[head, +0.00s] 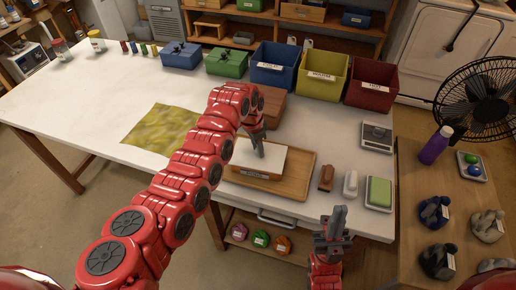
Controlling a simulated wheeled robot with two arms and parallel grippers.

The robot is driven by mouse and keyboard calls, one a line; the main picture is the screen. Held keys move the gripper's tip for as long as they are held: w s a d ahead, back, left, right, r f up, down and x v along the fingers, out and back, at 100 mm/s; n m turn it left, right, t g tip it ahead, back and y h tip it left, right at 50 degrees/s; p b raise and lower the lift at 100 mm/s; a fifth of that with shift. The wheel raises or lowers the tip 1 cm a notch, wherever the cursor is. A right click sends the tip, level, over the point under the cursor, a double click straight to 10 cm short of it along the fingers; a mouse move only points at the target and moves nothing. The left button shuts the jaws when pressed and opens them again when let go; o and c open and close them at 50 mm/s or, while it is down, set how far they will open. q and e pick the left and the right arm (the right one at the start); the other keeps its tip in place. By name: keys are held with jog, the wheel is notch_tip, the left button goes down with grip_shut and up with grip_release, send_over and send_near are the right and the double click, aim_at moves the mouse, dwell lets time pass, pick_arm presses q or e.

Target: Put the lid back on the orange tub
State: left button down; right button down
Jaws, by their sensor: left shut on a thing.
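A low brown box with a label on its front (256,175) sits on the wooden tray (302,180). A flat white panel (285,160) lies over its top and looks like a lid. I cannot tell whether it is seated or held just above. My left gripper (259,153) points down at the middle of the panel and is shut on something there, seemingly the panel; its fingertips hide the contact. No plainly orange tub shows. My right gripper (338,218) points up in front of the table edge, away from the tray; its finger gap is unclear.
A reddish-brown box (271,108) stands behind my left gripper. Blue (272,70), yellow (321,80) and red (370,88) bins line the back. A brown brush (326,178), a white object (350,183) and a green sponge (379,192) lie right of the tray. A yellow cloth (160,128) lies left.

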pick_arm(q)
jog(key=shift+c, duration=0.3)
grip_release()
dwell(0.3)
jog(key=shift+r, duration=3.5)
grip_shut()
jog(key=shift+f, duration=0.2)
